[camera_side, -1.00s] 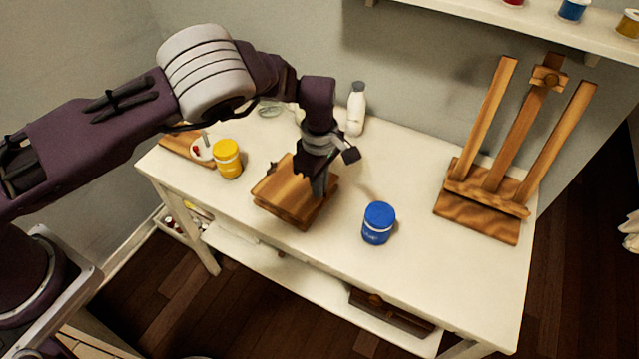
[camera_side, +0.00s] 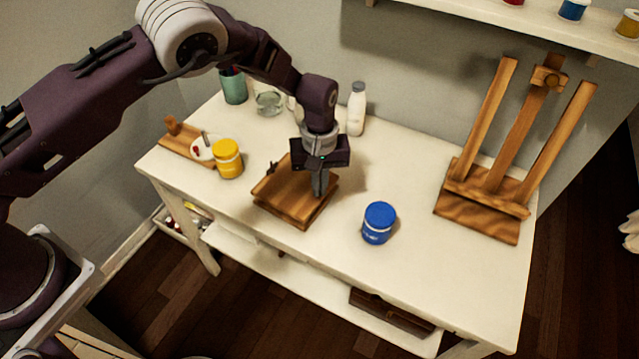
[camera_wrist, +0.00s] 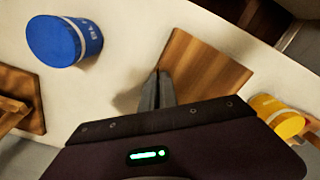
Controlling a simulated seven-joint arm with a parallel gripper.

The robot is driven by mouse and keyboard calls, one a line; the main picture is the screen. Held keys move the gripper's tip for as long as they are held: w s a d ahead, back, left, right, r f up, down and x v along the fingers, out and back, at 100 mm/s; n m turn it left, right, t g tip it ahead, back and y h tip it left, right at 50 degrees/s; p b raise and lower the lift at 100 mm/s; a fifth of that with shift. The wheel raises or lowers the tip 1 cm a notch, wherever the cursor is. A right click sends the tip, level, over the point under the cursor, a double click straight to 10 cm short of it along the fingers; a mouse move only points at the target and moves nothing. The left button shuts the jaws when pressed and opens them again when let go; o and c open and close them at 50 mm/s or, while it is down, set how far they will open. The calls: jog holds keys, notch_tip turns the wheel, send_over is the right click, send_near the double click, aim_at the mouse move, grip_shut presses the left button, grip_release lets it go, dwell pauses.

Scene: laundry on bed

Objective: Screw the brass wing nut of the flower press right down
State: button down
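The wooden flower press (camera_side: 285,196) lies flat on the white table, its stacked boards showing; its top board is also in the wrist view (camera_wrist: 202,72). My gripper (camera_side: 319,194) points down at the right-hand edge of the press. In the wrist view its grey fingers (camera_wrist: 157,92) are close together beside the board's edge. I cannot make out the brass wing nut between or below the fingers, so whether they grip it is unclear. A small dark fitting (camera_side: 272,168) stands at the far left corner of the press.
A blue paint jar (camera_side: 378,223) stands right of the press, a yellow jar (camera_side: 228,159) to its left. A white bottle (camera_side: 356,108), a glass dish (camera_side: 269,102) and a green cup (camera_side: 233,87) are behind. A wooden easel (camera_side: 490,195) stands at the right. The front right tabletop is clear.

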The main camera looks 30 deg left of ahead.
jog(key=m, duration=0.4)
jog(key=shift+m, duration=0.3)
jog(key=m, duration=0.4)
jog(key=shift+m, duration=0.3)
jog(key=shift+m, duration=0.3)
jog(key=c, duration=1.6)
grip_release()
jog(key=shift+c, duration=0.2)
